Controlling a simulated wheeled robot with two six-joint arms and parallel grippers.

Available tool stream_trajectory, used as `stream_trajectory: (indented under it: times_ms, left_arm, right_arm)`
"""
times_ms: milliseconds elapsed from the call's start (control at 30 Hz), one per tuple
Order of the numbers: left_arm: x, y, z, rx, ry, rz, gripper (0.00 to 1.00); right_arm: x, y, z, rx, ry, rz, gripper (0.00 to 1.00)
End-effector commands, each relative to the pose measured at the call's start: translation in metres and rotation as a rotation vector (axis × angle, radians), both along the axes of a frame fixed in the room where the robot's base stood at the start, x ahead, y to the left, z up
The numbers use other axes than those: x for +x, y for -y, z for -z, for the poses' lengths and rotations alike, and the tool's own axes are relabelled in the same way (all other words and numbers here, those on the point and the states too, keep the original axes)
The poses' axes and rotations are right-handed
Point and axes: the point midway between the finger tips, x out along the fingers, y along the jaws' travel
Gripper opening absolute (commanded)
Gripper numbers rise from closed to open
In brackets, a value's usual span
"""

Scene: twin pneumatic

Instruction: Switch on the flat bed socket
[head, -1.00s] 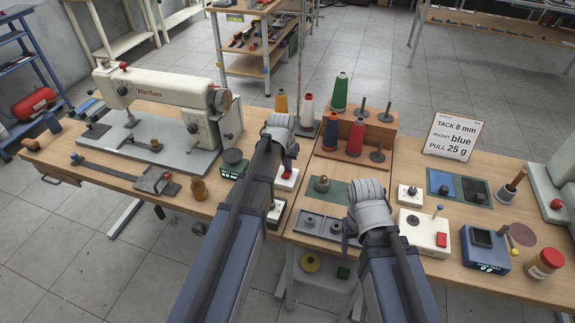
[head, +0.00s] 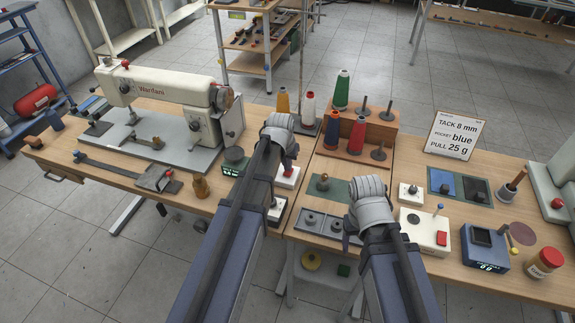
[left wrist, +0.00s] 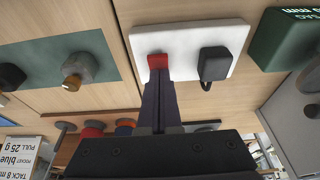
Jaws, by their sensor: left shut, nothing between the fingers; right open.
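The flat bed socket (head: 288,180) is a white block on the table under my left gripper. In the left wrist view the socket (left wrist: 212,36) carries a red switch (left wrist: 157,61) and a black plug (left wrist: 214,64) beside it. My left gripper (left wrist: 158,76) is shut and empty, its tips right at the red switch; I cannot tell whether they press it. The switch's on or off position cannot be told. In the head view my left gripper (head: 289,163) partly covers the socket. My right gripper (head: 350,236) is open above the grey tray, its fingers mostly hidden by the wrist.
A green display box (head: 231,167) stands left of the socket. The sewing machine (head: 165,88) is further left. A wooden thread stand (head: 384,118) is behind, and a white box with a red button (head: 441,238) is to the right. Several tools crowd the table.

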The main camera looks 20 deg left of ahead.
Motion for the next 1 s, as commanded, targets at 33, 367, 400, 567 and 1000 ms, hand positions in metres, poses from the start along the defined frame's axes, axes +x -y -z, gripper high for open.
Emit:
stream_trajectory:
  times_ms: [33,367,400,567,1000]
  left_arm:
    - [0.000,0.000,-0.006,0.000,0.000,0.000,0.00]
    - [0.000,0.002,-0.048,0.000,0.000,0.000,0.00]
    - [0.000,0.002,-0.054,0.000,0.000,0.000,0.00]
    - [0.000,0.002,-0.079,0.000,0.000,0.000,0.00]
    - [0.000,0.002,-0.134,0.000,0.000,0.000,0.00]
  right_arm:
    - [0.000,0.000,-0.006,0.000,0.000,0.000,0.69]
    - [0.000,0.000,-0.048,0.000,0.000,0.000,0.69]
    - [0.000,0.000,-0.054,0.000,0.000,0.000,0.69]
    - [0.000,0.000,-0.079,0.000,0.000,0.000,0.69]
    - [0.000,0.000,-0.134,0.000,0.000,0.000,0.69]
